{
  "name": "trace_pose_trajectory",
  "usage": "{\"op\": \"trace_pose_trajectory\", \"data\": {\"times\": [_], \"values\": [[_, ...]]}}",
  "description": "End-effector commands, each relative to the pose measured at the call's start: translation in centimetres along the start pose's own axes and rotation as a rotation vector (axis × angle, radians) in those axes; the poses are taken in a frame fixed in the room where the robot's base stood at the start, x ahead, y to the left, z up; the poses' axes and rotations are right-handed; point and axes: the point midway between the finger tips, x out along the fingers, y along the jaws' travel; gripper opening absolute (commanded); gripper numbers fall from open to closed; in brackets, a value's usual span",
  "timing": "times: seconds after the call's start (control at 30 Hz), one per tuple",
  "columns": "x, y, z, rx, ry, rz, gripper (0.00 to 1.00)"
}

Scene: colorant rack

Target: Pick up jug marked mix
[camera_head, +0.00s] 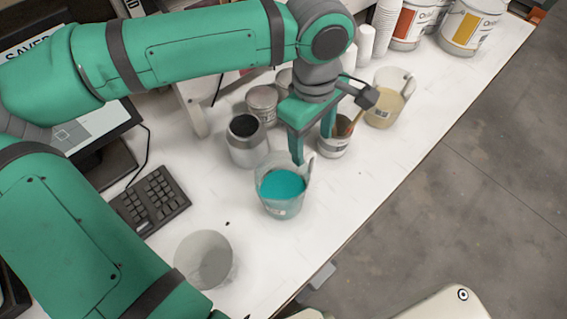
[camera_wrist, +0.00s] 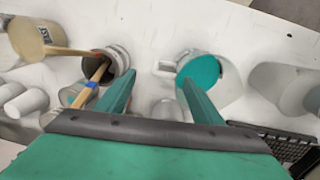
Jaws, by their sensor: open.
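Three jugs stand on the white table, and I cannot read the word "mix" on any of them. One clear jug holds teal paint (camera_head: 281,190); it also shows in the wrist view (camera_wrist: 205,70). A jug with beige contents (camera_head: 386,104) stands farther back, with dark lettering in the wrist view (camera_wrist: 27,38). An empty clear jug (camera_head: 204,262) stands nearest, at the right in the wrist view (camera_wrist: 275,88). My gripper (camera_head: 312,148) is open and empty, pointing down above the table just behind the teal jug. In the wrist view, one fingertip overlaps the teal jug's edge.
A can with brushes (camera_head: 334,146) stands close behind my gripper. A grey can with a dark top (camera_head: 247,142) is left of it. A keyboard (camera_head: 152,200) and monitor are at the left. Paint buckets (camera_head: 470,27) and white cups (camera_head: 385,22) stand at the back.

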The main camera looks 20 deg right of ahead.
Motion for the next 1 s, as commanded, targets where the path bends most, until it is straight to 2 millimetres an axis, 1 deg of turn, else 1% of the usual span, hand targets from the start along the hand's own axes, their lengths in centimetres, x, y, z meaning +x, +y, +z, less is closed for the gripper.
{"op": "trace_pose_trajectory", "data": {"times": [0.1, 0.17, 0.37, 0.5, 0.67, 0.87, 1.0], "values": [[1.3, -0.9, -0.5, 0.037, 0.033, -0.048, 0.61], [2.0, -1.2, -0.6, 0.043, 0.037, -0.058, 0.61], [4.9, -1.7, -1.1, 0.032, 0.036, -0.058, 0.61], [6.4, -1.6, -1.0, 0.035, 0.036, -0.057, 0.61], [7.2, -1.2, -0.7, 0.044, 0.036, -0.055, 0.61], [9.8, -0.6, -0.4, 0.049, 0.035, -0.056, 0.61], [11.5, -0.6, -0.5, 0.048, 0.035, -0.055, 0.61]]}}
